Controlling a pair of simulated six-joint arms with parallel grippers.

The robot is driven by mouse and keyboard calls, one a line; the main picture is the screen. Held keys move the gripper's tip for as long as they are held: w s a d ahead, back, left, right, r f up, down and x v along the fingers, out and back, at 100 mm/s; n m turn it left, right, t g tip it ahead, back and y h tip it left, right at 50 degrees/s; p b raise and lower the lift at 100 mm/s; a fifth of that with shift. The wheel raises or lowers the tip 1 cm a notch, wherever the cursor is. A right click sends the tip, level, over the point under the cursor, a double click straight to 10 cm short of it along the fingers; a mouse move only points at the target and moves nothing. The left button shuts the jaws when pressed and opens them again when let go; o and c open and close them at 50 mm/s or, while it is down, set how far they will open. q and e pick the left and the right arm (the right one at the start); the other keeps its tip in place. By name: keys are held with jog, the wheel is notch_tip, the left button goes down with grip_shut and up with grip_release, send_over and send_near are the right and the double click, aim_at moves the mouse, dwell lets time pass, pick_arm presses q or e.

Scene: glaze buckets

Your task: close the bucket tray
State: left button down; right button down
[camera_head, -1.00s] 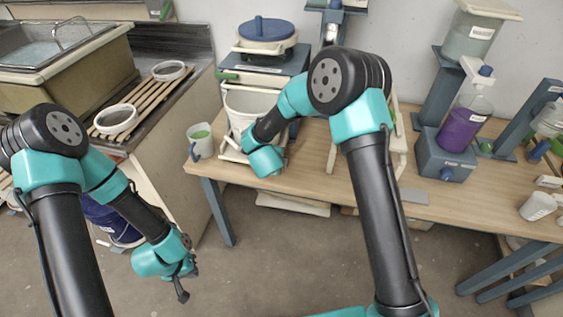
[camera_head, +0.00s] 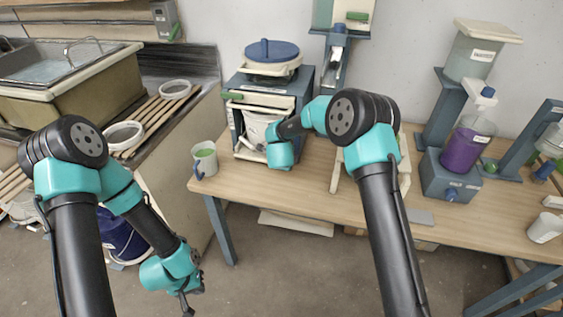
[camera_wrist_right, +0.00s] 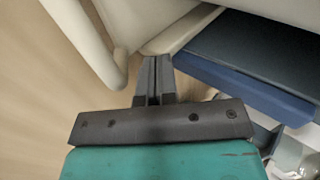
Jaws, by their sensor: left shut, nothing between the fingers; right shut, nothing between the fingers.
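The bucket tray (camera_head: 247,155) is a cream frame low in the front of a blue-grey cabinet (camera_head: 305,88). A white bucket (camera_head: 258,128) stands on it, mostly inside the cabinet opening. My right arm's wrist covers the tray's right part in the head view, and its fingers are hidden there. In the right wrist view my right gripper (camera_wrist_right: 155,62) is shut and empty, its tips at a cream edge; whether they touch it I cannot tell. My left gripper (camera_head: 188,303) is shut and empty, low over the floor, away from the cabinet.
A blue-lidded pot (camera_head: 271,55) sits on top. A cream stand (camera_head: 337,165) is right of my right wrist. The table's front middle (camera_head: 300,200) is clear.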

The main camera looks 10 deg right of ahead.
jog(key=shift+s+r, duration=0.1)
jog(key=shift+r, duration=0.05)
jog(key=v, duration=0.9)
jog(key=shift+s+r, duration=0.15)
jog(key=shift+s, duration=0.1)
jog(key=shift+a, duration=0.1)
